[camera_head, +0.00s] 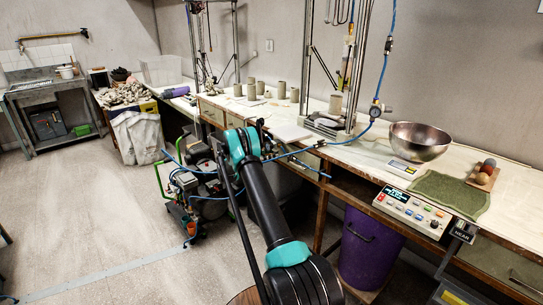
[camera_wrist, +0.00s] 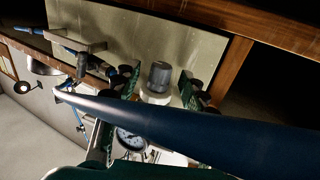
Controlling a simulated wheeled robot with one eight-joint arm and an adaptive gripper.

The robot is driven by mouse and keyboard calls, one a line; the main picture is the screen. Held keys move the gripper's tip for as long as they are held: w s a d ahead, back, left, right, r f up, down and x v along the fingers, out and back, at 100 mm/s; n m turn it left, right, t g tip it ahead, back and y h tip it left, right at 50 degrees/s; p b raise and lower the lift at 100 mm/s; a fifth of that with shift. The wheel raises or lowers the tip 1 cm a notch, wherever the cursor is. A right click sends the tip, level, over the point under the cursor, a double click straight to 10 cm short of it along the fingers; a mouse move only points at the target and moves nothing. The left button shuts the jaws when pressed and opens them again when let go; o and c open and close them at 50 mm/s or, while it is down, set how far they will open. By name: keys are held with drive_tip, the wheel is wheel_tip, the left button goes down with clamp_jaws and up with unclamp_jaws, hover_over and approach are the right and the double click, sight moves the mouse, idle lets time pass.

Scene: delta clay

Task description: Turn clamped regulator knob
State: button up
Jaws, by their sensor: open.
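In the wrist view a grey ribbed regulator knob (camera_wrist: 159,75) stands on a pale collar. A round white-faced gauge (camera_wrist: 130,140) sits below it. My gripper (camera_wrist: 163,87) is open, with its dark fingers apart to the left and right of the knob; contact cannot be told. A thick dark blue hose (camera_wrist: 215,130), close to the camera, hides the lower part of the regulator. In the head view my gripper (camera_head: 263,137) is at the bench's front edge, and my arm hides the knob there.
A blue air line with another round gauge (camera_head: 375,110) crosses the bench (camera_head: 350,152). A compressor (camera_head: 190,185) stands below on the left, a purple bin (camera_head: 368,248) below on the right. A steel bowl (camera_head: 419,141) and control box (camera_head: 412,211) stand right. Floor at left is clear.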

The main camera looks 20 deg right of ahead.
drive_tip(key=shift+c, duration=0.6)
clamp_jaws()
drive_tip(key=shift+s+n+t, duration=0.1)
drive_tip(key=shift+n+t, duration=0.2)
drive_tip(key=shift+t, duration=0.2)
drive_tip(key=shift+s+d+n+t+y, duration=0.25)
drive_tip(key=shift+s+n+t+y, duration=0.15)
drive_tip(key=shift+n+t+y, duration=2.15)
drive_tip(key=shift+s+d+n+t+y, duration=0.35)
drive_tip(key=shift+n+t+y, duration=1.15)
drive_tip(key=shift+n+t, duration=1.15)
drive_tip(key=shift+s+d+n+t+y, duration=0.2)
drive_tip(key=shift+s+n+t+y, duration=0.2)
drive_tip(key=shift+n+t+y, duration=2.25)
drive_tip(key=shift+m+t+h, duration=0.3)
drive_tip(key=shift+m+t, duration=0.25)
drive_tip(key=shift+t, duration=0.2)
